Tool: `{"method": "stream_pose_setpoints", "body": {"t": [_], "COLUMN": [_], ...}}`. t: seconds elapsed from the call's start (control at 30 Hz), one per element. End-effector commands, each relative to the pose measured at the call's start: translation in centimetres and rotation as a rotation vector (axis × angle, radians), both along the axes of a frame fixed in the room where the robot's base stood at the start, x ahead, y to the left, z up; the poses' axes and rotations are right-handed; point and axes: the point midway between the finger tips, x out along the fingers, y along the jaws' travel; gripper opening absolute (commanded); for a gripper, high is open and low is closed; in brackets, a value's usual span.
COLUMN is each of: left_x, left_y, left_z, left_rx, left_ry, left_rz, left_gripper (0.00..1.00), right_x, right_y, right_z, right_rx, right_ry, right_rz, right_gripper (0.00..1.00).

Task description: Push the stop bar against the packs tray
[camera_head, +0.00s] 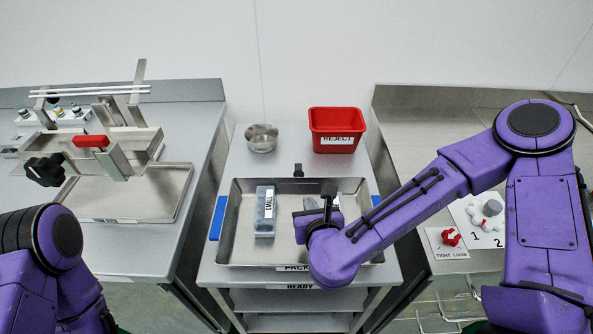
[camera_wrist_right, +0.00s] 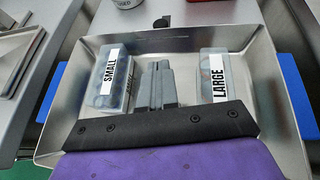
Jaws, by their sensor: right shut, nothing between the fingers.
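The packs tray (camera_head: 235,190) is a shallow metal tray on the middle cart, with a blue handle at each side; its rim also shows in the right wrist view (camera_wrist_right: 275,75). A small dark knob-like piece (camera_head: 298,170) stands at the middle of its far edge, also in the wrist view (camera_wrist_right: 162,22); I cannot tell whether it belongs to the stop bar. No long bar is clear there. My right gripper (camera_wrist_right: 162,75) is shut and empty, over the tray between the two packs. My left gripper is out of view.
A SMALL pack (camera_head: 265,210) and a LARGE pack (camera_wrist_right: 214,75) lie in the tray. A red REJECT bin (camera_head: 337,128) and a metal bowl (camera_head: 262,137) stand behind it. A fixture with a red part (camera_head: 91,141) stands left, and small knobs (camera_head: 451,237) sit right.

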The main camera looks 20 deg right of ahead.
Motion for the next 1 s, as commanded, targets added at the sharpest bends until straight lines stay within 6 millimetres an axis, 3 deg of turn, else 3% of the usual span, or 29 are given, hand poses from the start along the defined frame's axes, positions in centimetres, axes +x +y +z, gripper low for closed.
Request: {"method": "stream_pose_setpoints", "body": {"t": [0.17, 0.5, 0.6, 0.8, 1.0], "left_x": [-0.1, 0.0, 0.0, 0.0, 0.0], "left_y": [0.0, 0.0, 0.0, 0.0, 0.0], "left_z": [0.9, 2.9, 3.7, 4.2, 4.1], "left_rx": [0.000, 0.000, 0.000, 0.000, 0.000], "left_ry": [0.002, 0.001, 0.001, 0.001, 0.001], "left_rz": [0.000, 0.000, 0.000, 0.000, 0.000], "left_gripper": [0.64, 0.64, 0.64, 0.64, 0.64], "right_x": [2.3, 8.8, 10.6, 12.3, 12.5], "right_y": [-0.6, -1.3, -1.5, -1.6, -1.6], "right_z": [-1.0, -4.3, -4.4, -5.0, -5.1], "right_rx": [-0.002, -0.003, -0.002, -0.003, -0.001], "right_ry": [0.003, 0.002, 0.001, 0.001, 0.001], "right_rz": [-0.007, -0.005, -0.004, -0.001, 0.000], "right_gripper": [0.00, 0.00, 0.00, 0.00, 0.00]}}
